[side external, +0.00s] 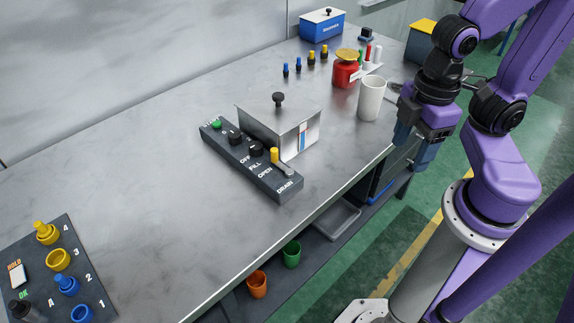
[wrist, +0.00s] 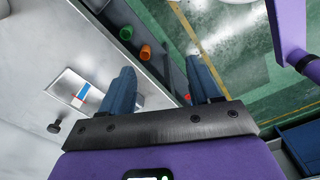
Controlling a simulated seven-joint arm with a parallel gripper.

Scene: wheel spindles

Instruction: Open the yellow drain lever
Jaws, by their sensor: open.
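The yellow drain lever (side external: 274,157) is on the dark control panel (side external: 252,165), near the OPEN and DRAIN labels at the panel's near right end. Its yellow knob stands up from a grey metal arm (side external: 285,170). My gripper (side external: 417,162) is to the right of the panel, beyond the table's front edge, well apart from the lever. In the wrist view my gripper (wrist: 160,82) shows its two blue fingers spread apart with nothing between them. The lever cannot be made out in the wrist view.
A metal box (side external: 280,125) with a black knob stands behind the panel. A white cup (side external: 371,98) and a red container with a yellow top (side external: 346,70) stand near my gripper. A numbered board (side external: 60,270) lies front left. The table's middle left is clear.

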